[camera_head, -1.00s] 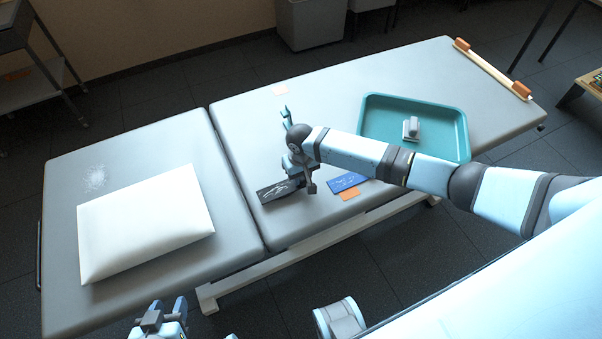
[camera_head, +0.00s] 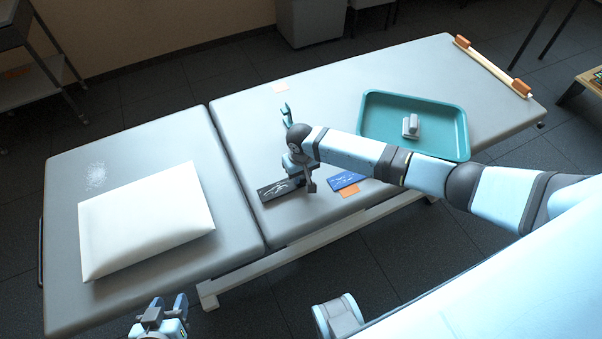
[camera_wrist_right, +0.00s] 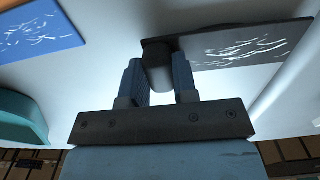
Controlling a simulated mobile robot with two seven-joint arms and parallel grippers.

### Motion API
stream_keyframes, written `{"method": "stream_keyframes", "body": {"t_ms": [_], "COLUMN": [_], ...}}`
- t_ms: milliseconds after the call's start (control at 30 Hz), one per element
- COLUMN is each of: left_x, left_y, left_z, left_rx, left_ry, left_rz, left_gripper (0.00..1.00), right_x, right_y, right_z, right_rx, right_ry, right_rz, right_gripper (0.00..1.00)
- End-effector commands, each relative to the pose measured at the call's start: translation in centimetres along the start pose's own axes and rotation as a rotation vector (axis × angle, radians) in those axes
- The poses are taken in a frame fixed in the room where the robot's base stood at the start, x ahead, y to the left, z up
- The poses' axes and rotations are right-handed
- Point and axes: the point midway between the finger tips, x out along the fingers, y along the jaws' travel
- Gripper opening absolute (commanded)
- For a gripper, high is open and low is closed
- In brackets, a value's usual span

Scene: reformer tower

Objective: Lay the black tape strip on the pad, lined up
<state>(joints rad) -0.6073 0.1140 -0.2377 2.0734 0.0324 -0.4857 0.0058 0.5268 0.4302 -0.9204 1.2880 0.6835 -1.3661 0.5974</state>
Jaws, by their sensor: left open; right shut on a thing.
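The black tape strip (camera_head: 279,189), dark with white streaks, is over the near part of the bed's right section in the head view. It also shows in the right wrist view (camera_wrist_right: 240,48). My right gripper (camera_head: 309,186) is at its right end. In the right wrist view, my right gripper (camera_wrist_right: 160,70) is shut on a dark rounded grip at the strip's end. I cannot tell whether the strip touches the surface. A blue strip (camera_head: 345,180) with white marks lies to the right, overlapping an orange patch (camera_head: 350,192). My left gripper (camera_head: 165,308) is open and empty at the bottom left.
The grey bed (camera_head: 240,120) has a white pillow (camera_head: 145,220) on its left section. A teal tray (camera_head: 385,103) holds a small whitish object (camera_head: 411,127). A rail with orange ends (camera_head: 490,67) lies at the right edge.

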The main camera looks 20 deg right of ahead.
Motion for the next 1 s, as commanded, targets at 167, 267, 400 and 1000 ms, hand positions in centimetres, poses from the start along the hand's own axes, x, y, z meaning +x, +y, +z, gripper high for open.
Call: {"method": "stream_keyframes", "body": {"t_ms": [167,267,400,1000], "left_x": [-0.03,-0.07,-0.13,-0.13], "left_y": [0.01,-0.04,-0.18,-0.21], "left_z": [-0.05,-0.06,-0.03,-0.05], "left_rx": [0.0,0.002,0.008,0.01], "left_ry": [0.0,0.0,-0.002,-0.002], "left_rz": [0.0,0.0,0.0,0.0], "left_gripper": [0.45,0.45,0.45,0.45], "right_x": [0.22,0.42,0.72,0.99], "right_y": [-0.03,-0.03,0.01,0.02], "right_z": [0.0,0.0,0.0,0.0], "right_rx": [0.0,0.0,0.0,0.0], "right_ry": [0.0,-0.001,-0.001,0.0], "right_rz": [-0.001,-0.001,0.0,0.0], "right_gripper": [0.0,0.0,0.0,0.57]}}
